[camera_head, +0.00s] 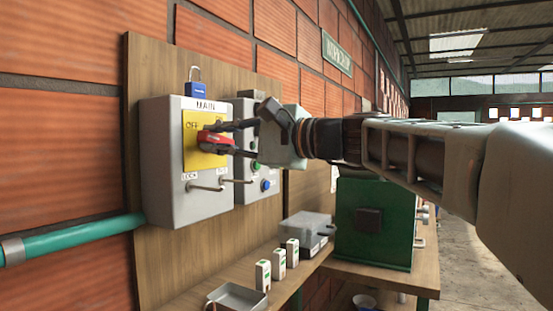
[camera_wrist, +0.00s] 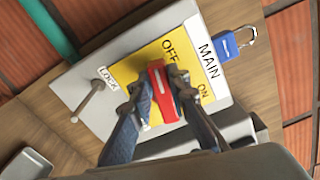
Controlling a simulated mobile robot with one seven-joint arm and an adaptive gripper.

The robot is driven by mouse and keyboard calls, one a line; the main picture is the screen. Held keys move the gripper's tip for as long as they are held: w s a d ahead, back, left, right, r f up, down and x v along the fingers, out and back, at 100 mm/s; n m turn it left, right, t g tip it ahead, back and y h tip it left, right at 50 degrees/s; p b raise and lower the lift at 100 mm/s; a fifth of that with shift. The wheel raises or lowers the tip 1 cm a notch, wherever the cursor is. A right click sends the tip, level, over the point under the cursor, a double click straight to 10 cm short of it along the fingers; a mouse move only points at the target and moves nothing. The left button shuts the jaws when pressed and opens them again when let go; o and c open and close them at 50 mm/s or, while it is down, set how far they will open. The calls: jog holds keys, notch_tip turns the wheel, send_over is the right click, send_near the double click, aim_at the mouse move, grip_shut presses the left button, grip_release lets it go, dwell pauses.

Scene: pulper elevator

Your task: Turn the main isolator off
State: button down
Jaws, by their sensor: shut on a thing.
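The main isolator is a grey box (camera_head: 160,165) marked MAIN on a wooden board, with a yellow plate (camera_head: 190,157) lettered OFF and ON. Its red handle (camera_head: 212,137) sits on the yellow plate. My gripper (camera_head: 222,139) reaches in from the right and is shut on the red handle. In the wrist view my gripper (camera_wrist: 160,100) has one finger on each side of the red handle (camera_wrist: 158,80). The handle's upper end there lies just below the word OFF. I cannot tell which mark the handle is set to. The fingers hide part of the plate.
A blue padlock (camera_head: 196,89) is on top of the box. A second grey box (camera_head: 250,180) with buttons is close on the right. Small white blocks (camera_head: 278,263) and a metal tray (camera_head: 236,298) are below.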

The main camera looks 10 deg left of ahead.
jog(key=shift+f+n+b, duration=0.4)
jog(key=shift+n+b, duration=0.8)
jog(key=shift+b, duration=0.05)
jog(key=shift+n, duration=0.3)
jog(key=c, duration=1.8)
grip_release()
jog(key=shift+c, duration=0.2)
jog(key=shift+r, duration=0.15)
notch_tip(320, 180, up, 10)
